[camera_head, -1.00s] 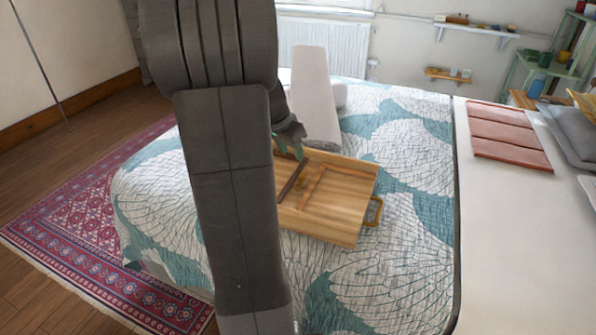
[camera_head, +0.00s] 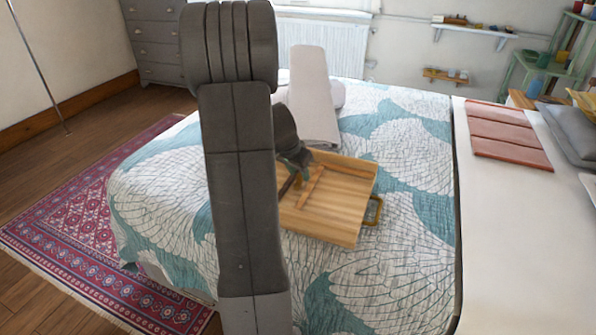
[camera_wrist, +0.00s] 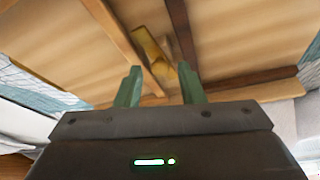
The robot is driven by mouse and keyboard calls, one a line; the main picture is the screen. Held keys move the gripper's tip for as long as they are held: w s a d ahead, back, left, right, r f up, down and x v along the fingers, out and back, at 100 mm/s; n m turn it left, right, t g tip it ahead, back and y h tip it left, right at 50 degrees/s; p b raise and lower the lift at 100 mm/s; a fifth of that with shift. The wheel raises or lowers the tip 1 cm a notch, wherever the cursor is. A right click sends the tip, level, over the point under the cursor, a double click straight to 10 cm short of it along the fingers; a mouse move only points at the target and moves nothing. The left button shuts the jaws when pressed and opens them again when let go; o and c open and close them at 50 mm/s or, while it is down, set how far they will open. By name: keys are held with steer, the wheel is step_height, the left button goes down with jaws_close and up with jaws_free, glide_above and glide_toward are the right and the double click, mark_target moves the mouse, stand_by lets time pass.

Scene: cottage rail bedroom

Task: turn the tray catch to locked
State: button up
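The wooden tray (camera_head: 335,205) lies on the bed, its left part hidden behind my arm. In the wrist view the tray's pale boards (camera_wrist: 235,35) and darker wooden strips fill most of the picture. A brass-coloured piece that looks like the catch (camera_wrist: 150,48) sits between two strips, lying diagonally just beyond my fingertips. Its setting cannot be told. My gripper (camera_wrist: 161,78) has its two green fingers apart, with nothing visibly held between them. In the head view my gripper (camera_head: 298,168) is over the tray's far left part, partly hidden by my arm.
A brass handle (camera_head: 375,210) sticks out from the tray's right side. The patterned quilt (camera_head: 400,275) is clear at the front right. A white surface with terracotta folded cloth (camera_head: 508,135) is to the right.

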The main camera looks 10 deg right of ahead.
jaws_close()
steer(key=shift+r+n, duration=0.1)
steer(key=shift+n, duration=0.3)
steer(key=n+p, duration=0.1)
steer(key=n+t+y+p, duration=0.1)
steer(key=n+p, duration=0.1)
steer(key=shift+s+d+r+n, duration=0.15)
steer(key=shift+d+n, duration=0.05)
steer(key=shift+n, duration=0.1)
steer(key=n+p, duration=0.1)
steer(key=n+y+p, duration=0.1)
steer(key=n, duration=0.1)
steer(key=shift+d+t+y, duration=0.15)
steer(key=shift+t+y, duration=0.15)
steer(key=n, duration=0.2)
steer(key=shift+d+f+n+y+b, duration=0.1)
steer(key=shift+f+n+y+b, duration=0.2)
steer(key=shift+y, duration=0.1)
steer(key=n+y+b, duration=0.1)
steer(key=n+b, duration=0.2)
steer(key=shift+d+f, duration=0.1)
steer(key=shift+d, duration=0.05)
steer(key=shift+d+n+y+b, duration=0.1)
steer(key=shift+n+y+b, duration=0.75)
steer(key=shift+n, duration=0.85)
steer(key=shift+r+g, duration=0.2)
steer(key=shift+g, duration=0.2)
